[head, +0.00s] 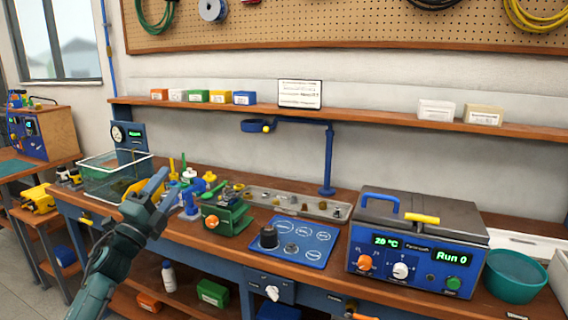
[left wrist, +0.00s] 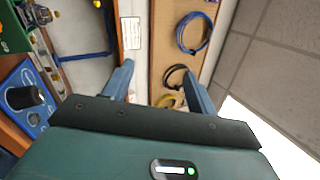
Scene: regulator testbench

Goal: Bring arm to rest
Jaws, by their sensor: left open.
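My left gripper (head: 153,187) is raised above the left part of the workbench in the head view, its arm coming up from the lower left. Its two blue fingers are apart with nothing between them, as the left wrist view (left wrist: 160,84) also shows. There the fingers point toward the wall, shelf and pegboard. My right gripper is not in view in either picture.
Behind the left gripper stand a clear tank (head: 112,180) and small bottles. A green vise (head: 226,214), a blue mat (head: 292,242) with a dark knob (head: 268,236), and a heated bath unit (head: 415,245) line the bench (head: 180,238). A teal bowl (head: 515,278) is at right.

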